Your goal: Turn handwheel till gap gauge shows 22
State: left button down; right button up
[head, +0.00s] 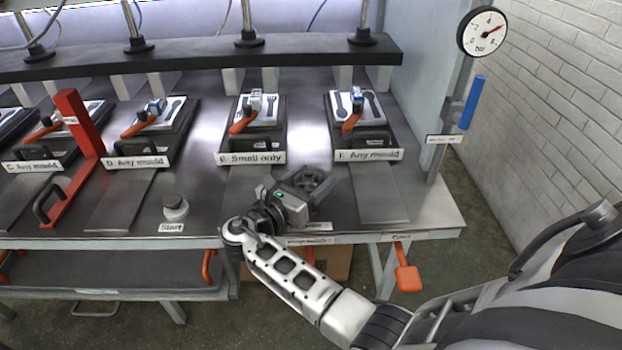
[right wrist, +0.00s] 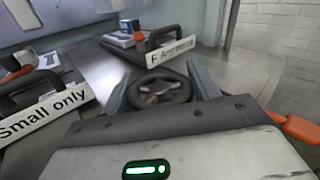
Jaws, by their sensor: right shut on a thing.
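The dark handwheel (head: 316,181) stands at the front of the bench, partly hidden by my right gripper (head: 312,187). In the right wrist view the handwheel (right wrist: 158,91) sits between the two grey fingers of my right gripper (right wrist: 160,84), which are shut on its rim. I cannot make out a gap gauge reading. My left gripper is not in view.
Press stations with labelled moulds and orange handles line the bench (head: 440,211), including "E Small only" (head: 251,158) and "F Any mould" (head: 369,155). A Start button (head: 176,206) stands left of my arm. An orange lever (head: 407,275) hangs below the front edge.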

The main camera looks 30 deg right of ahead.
dwell(0.4)
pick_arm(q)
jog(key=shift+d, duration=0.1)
pick_arm(e)
jog(key=o, duration=0.8)
jog(key=shift+c, duration=0.2)
